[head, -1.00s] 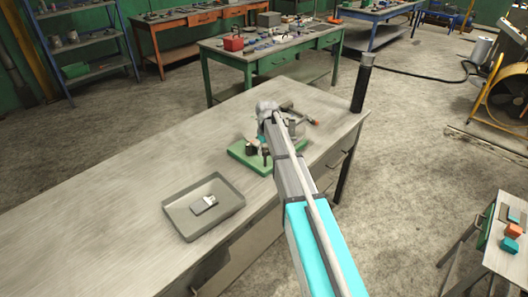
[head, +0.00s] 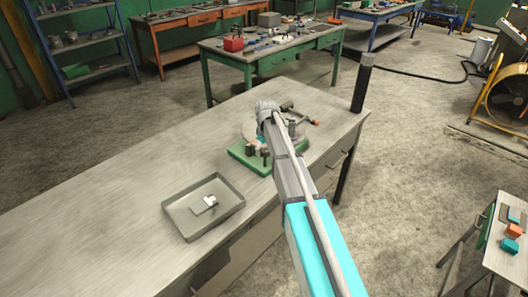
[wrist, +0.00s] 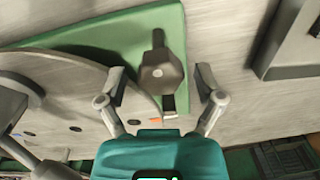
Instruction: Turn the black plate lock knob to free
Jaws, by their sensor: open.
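The black knob (wrist: 162,74) shows in the wrist view as a dark hexagonal head with a narrow arm pointing up the picture. It sits over the green base (wrist: 120,30), beside the edge of a round grey plate (wrist: 75,95). My gripper (wrist: 160,68) is open, with one finger on each side of the knob and visible gaps between. I cannot tell how high the fingertips are above it. In the head view, my arm hides part of the fixture; its green base (head: 240,155) and two dark upright parts show.
A grey tray (head: 176,220) with a small light metal part (head: 205,203) stands on the bench (head: 110,190), left of the fixture. A black post (head: 362,85) rises at the bench's far right. In the wrist view, a grey clamp-like part (wrist: 30,150) lies left of my gripper.

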